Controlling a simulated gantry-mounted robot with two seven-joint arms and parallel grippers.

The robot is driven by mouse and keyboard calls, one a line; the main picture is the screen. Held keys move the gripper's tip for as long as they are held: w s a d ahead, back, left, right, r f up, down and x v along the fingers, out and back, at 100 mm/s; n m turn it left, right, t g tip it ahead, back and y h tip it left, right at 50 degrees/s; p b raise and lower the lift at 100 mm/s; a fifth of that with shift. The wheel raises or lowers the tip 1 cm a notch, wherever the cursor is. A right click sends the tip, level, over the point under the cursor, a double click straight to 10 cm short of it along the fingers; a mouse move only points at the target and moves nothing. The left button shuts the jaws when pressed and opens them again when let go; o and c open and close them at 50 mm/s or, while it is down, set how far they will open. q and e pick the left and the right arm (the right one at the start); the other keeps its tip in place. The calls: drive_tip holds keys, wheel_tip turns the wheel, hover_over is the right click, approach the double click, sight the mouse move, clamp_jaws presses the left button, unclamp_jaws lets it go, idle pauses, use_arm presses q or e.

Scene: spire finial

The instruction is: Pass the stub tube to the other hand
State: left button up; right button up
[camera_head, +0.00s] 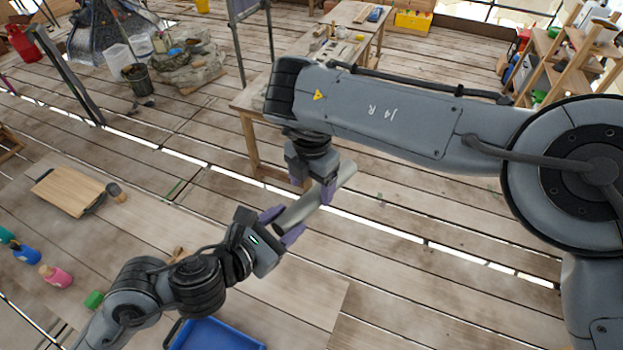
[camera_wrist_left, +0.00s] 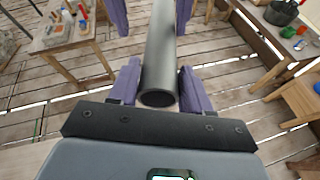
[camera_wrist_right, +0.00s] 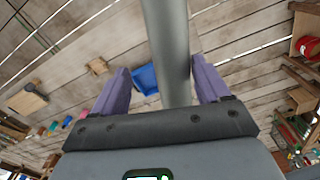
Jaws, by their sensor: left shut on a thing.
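The stub tube (camera_head: 300,210) is a short grey metal cylinder, held slanting in the air. My left gripper (camera_head: 283,225) is shut on its lower-left end, with a purple finger on either side. In the left wrist view the tube (camera_wrist_left: 160,60) runs away from me between the left fingers (camera_wrist_left: 160,90). My right gripper (camera_head: 320,189) is farther up the tube, with its fingers on either side. The right wrist view shows the tube (camera_wrist_right: 167,45) between the right fingers (camera_wrist_right: 162,85), with a clear gap at the left finger. The right gripper looks open around the tube.
A blue tray (camera_head: 215,335) lies at the bottom, beneath my left arm. A wooden board (camera_head: 68,191) and several bottles (camera_head: 55,277) are at the left. A wooden workbench (camera_head: 250,100) stands behind my right arm. The air around the tube is otherwise clear.

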use_arm(q)
drive_tip(key=shift+r, duration=0.1)
use_arm(e)
drive_tip(key=shift+c, duration=0.3)
use_arm(q)
drive_tip(key=shift+s+d, duration=0.15)
drive_tip(key=shift+d, duration=0.05)
use_arm(e)
drive_tip(key=shift+a+r, duration=0.1)
drive_tip(key=shift+a, duration=0.05)
drive_tip(key=c, duration=1.2)
use_arm(q)
drive_tip(key=o, duration=1.4)
drive_tip(key=shift+c, duration=0.2)
use_arm(e)
clamp_jaws()
use_arm(q)
drive_tip(key=shift+a, duration=0.1)
